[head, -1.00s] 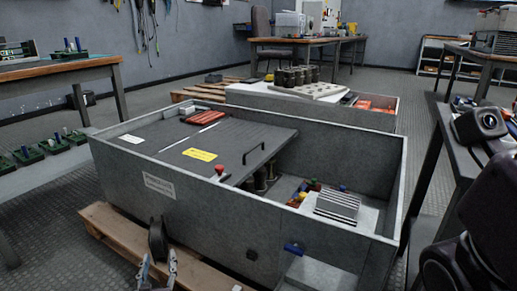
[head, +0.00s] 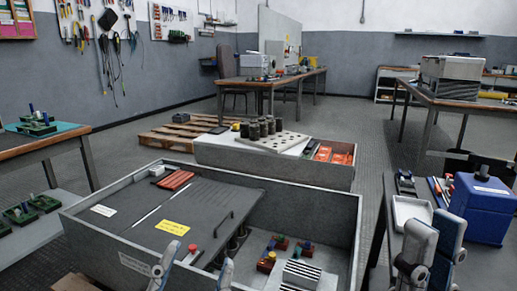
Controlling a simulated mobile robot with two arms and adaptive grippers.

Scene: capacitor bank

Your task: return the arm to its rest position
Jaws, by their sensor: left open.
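My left gripper (head: 193,272) shows at the bottom edge, its two pale fingers apart with a gap between them and nothing seen in it. It is in front of the near wall of the grey open cabinet (head: 85,232). My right gripper (head: 432,238) shows at the lower right as two grey-blue finger-like parts close together, in front of the right table. Whether it is open or shut is unclear. The arms behind both grippers are mostly cut off by the frame.
The cabinet has a dark panel with a yellow label (head: 173,227) and a red button (head: 193,248). A blue box (head: 483,207) and white tray (head: 411,211) stand at right. A second low cabinet (head: 270,172) lies behind.

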